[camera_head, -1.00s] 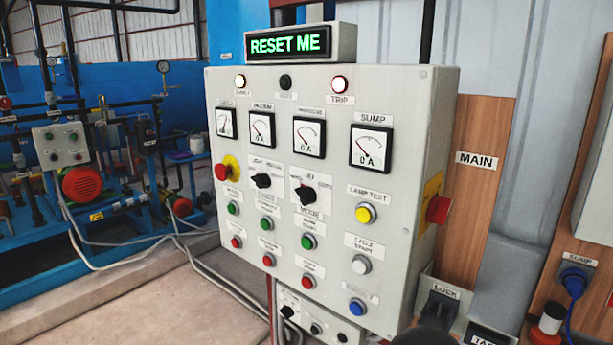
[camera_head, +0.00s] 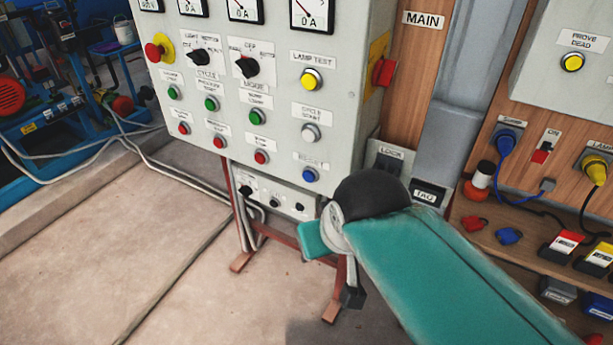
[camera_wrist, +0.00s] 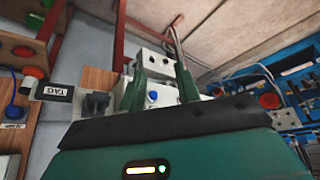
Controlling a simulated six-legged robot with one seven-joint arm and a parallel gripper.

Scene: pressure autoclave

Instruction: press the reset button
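The blue reset button (camera_head: 309,175) sits at the lower right of the grey control panel (camera_head: 340,60), under a label that seems to read RESET. It also shows in the wrist view as a blue button (camera_wrist: 152,96), where the scene appears upside down. My gripper (camera_wrist: 160,68) has two green fingers standing apart with nothing held between them. The button shows in the gap between the fingers, beyond them. I cannot tell the distance.
A white cycle start button (camera_head: 310,132) and a yellow lamp test button (camera_head: 312,79) sit above the blue one. A small switch box (camera_head: 275,194) hangs below the panel. Lock and tag holders (camera_head: 430,194) stand at the right. Floor in front is clear.

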